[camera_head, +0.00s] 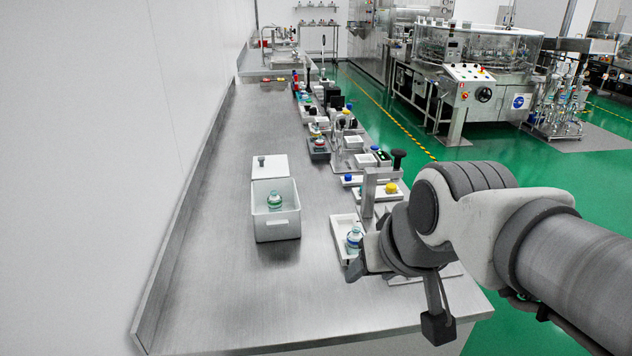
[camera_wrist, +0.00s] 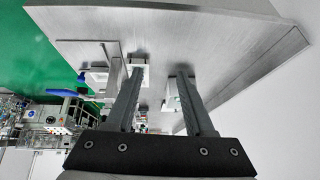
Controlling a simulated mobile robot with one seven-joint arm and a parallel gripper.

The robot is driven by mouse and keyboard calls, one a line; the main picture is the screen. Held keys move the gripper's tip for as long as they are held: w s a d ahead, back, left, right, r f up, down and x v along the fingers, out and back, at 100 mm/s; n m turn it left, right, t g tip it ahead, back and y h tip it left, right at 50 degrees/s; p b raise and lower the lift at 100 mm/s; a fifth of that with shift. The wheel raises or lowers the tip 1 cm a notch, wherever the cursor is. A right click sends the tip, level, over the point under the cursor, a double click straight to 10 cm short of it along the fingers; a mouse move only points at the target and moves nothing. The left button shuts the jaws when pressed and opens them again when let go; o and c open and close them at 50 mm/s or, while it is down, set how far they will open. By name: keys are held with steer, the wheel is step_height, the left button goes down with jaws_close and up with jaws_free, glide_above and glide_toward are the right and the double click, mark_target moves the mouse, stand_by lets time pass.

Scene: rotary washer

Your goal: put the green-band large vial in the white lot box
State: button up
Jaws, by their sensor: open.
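The white lot box (camera_head: 277,230) stands open on the steel bench, left of my gripper. A clear vial with a green band (camera_head: 274,201) is upright inside it. Another clear vial (camera_head: 354,240) with a bluish top stands in a shallow white tray (camera_head: 342,226); its band colour is hard to tell. My gripper (camera_head: 366,262) is beside this second vial in the head view, partly covering the tray; contact cannot be told. In the wrist view my gripper (camera_wrist: 158,72) has its two fingers apart with no vial seen held between them.
A grey stand with a black knob (camera_head: 398,158) and yellow and blue caps (camera_head: 391,187) are just behind my gripper. Several trays and small devices line the bench's right side further back. The bench (camera_head: 220,300) is clear around and in front of the box.

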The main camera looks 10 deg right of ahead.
steer(key=shift+g+h, duration=0.4)
steer(key=s, duration=0.2)
steer(key=s+d, duration=0.1)
steer(key=s, duration=0.1)
steer(key=shift+s+f, duration=0.15)
steer(key=shift+s, duration=0.15)
step_height(320, 180, up, 10)
steer(key=p, duration=0.9)
steer(key=shift+f, duration=0.25)
